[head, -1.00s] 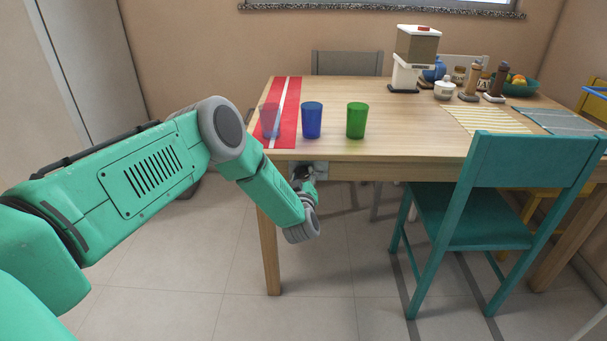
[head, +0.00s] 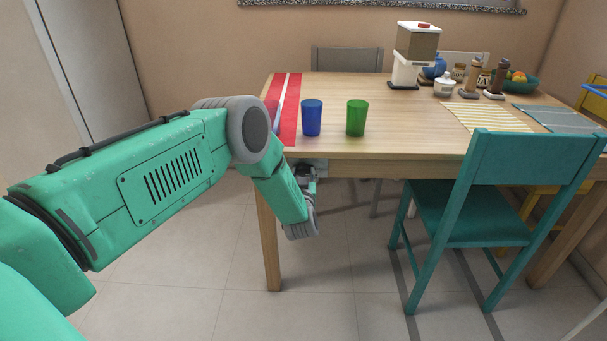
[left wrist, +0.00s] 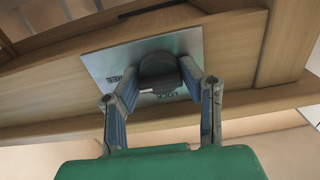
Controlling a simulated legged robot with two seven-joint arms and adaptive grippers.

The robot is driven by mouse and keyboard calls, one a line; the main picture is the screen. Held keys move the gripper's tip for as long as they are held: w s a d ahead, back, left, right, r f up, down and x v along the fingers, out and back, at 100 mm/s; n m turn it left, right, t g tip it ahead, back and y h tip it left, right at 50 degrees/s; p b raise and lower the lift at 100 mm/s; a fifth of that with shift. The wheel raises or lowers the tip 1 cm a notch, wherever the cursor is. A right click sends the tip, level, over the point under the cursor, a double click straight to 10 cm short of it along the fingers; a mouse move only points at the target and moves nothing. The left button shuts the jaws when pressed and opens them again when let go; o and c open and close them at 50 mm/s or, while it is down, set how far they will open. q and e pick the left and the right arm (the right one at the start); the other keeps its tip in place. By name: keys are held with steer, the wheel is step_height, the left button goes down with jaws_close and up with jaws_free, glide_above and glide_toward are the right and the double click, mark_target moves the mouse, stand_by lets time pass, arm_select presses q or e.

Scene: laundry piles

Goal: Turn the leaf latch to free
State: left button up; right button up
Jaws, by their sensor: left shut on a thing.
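The leaf latch is a dark round knob (left wrist: 158,68) on a metal plate (left wrist: 100,66) under the table edge, seen in the left wrist view. The plate carries the words FREE, at the knob's left, and LOCK, below it in the picture. My left gripper (left wrist: 163,75) is shut on the knob, a finger on each side. In the head view the left gripper (head: 307,174) is small, below the table's front left corner, with the latch mostly hidden there. My right gripper is not in view.
The wooden table (head: 400,120) holds a blue cup (head: 312,118) and a green cup (head: 357,118) near its front edge. A teal chair (head: 470,210) stands at the front right. Floor left of it is clear.

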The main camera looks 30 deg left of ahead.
arm_select(q)
steer(key=shift+s+d+f, duration=0.1)
steer(key=shift+s+f, duration=0.1)
steer(key=shift+f, duration=0.15)
steer(key=o, duration=1.1)
steer(key=shift+o, duration=0.2)
steer(key=shift+w+r, duration=0.1)
steer(key=shift+w, duration=0.05)
steer(key=shift+r, duration=0.1)
steer(key=v, duration=1.2)
